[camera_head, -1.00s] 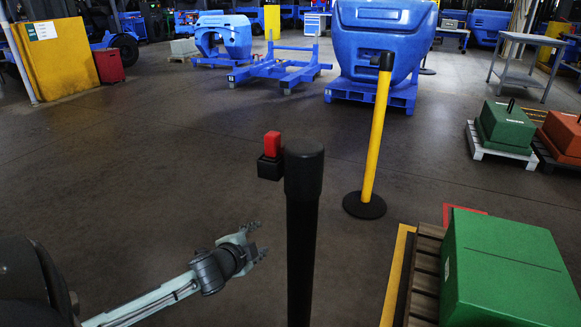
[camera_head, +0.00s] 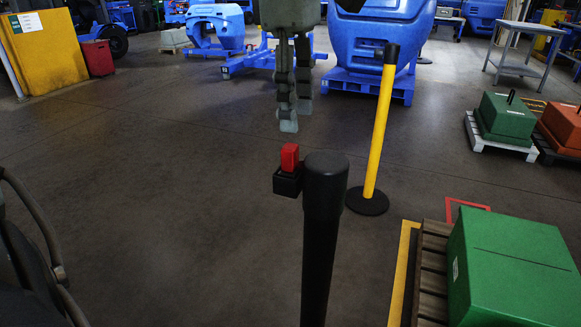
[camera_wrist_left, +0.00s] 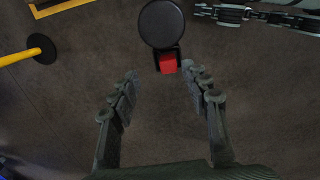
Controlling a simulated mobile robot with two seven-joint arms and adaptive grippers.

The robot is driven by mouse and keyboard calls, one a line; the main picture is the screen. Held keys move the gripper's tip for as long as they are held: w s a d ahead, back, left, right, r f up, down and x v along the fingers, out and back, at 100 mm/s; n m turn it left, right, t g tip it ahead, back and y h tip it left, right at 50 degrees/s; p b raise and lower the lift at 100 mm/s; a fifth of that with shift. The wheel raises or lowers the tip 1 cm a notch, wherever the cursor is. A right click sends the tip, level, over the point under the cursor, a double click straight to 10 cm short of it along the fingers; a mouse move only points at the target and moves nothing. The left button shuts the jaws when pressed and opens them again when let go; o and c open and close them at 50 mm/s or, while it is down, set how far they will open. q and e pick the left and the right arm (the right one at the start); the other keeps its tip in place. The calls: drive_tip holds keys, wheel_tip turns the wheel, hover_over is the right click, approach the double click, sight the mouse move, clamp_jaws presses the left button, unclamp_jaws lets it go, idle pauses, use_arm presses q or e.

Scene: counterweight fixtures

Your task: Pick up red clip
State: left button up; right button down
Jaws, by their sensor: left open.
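The red clip (camera_head: 289,158) stands upright in a small black holder (camera_head: 287,183) at the left side of the top of a black post (camera_head: 323,220). My left gripper (camera_head: 293,115) hangs above the clip in the head view, fingers pointing down, apart from it. In the left wrist view the gripper (camera_wrist_left: 160,75) is open and empty. The clip (camera_wrist_left: 168,64) shows there between and just beyond the fingertips, beside the round post top (camera_wrist_left: 162,24). Part of what looks like my right gripper (camera_wrist_left: 235,14) shows at the top right of the wrist view; its jaws are unclear.
A yellow post (camera_head: 379,130) on a round black base stands behind and right of the black post. A green block (camera_head: 515,265) sits on a wooden pallet at the lower right. Floor left of the black post is clear.

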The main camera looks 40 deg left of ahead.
sight(290, 146)
use_arm(q)
drive_tip(key=shift+s+a+y, duration=0.15)
drive_tip(key=shift+s+y, duration=0.1)
drive_tip(key=shift+y, duration=0.05)
drive_tip(key=f, duration=0.6)
drive_tip(key=shift+s+f, duration=0.1)
drive_tip(key=shift+s, duration=0.3)
drive_tip(key=shift+f, duration=0.6)
clamp_jaws()
